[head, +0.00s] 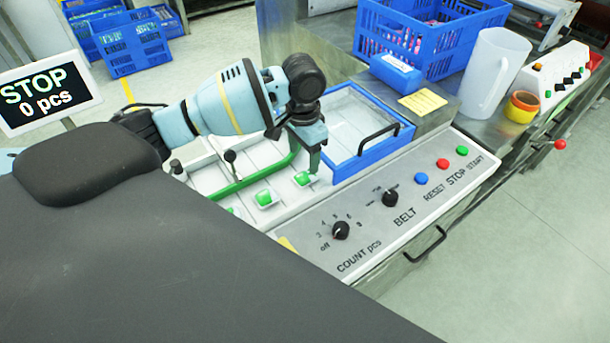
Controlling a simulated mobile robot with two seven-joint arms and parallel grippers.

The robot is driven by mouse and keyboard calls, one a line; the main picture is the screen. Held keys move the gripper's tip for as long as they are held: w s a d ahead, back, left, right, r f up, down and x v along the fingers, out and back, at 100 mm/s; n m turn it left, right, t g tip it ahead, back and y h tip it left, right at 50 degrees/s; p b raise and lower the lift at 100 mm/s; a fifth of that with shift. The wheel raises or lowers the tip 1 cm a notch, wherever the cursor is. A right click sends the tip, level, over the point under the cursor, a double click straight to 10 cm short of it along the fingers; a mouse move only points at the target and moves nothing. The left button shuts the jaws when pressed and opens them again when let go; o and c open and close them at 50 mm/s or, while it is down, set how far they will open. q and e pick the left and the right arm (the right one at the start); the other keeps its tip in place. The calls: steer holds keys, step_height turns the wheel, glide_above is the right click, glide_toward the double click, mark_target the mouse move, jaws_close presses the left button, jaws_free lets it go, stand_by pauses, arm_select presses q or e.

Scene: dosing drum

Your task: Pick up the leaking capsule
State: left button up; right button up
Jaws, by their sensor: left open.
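Several green-and-white capsules lie in pockets of the white belt panel: one capsule (303,178) just below my left gripper, another capsule (265,198) to its lower left, and part of one more at the edge of my dark body. I cannot tell from this view which one leaks. My left gripper (295,148) is open and points down over the panel, above and close to the nearest capsule, with nothing visible between its fingers. My left forearm covers the panel's far left part. My right gripper is not in view.
A green guide bar (250,178) runs beside the capsules. A blue-framed clear-lidded box (350,125) stands right of the gripper. The control panel (400,205) with knobs and buttons is in front. A blue crate (425,45), white jug (492,75) and tape rolls (522,106) stand behind right.

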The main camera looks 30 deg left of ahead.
mark_target(305, 176)
arm_select(q)
steer(key=shift+w+f, duration=0.2)
steer(key=shift+f, duration=3.1)
steer(key=c, duration=1)
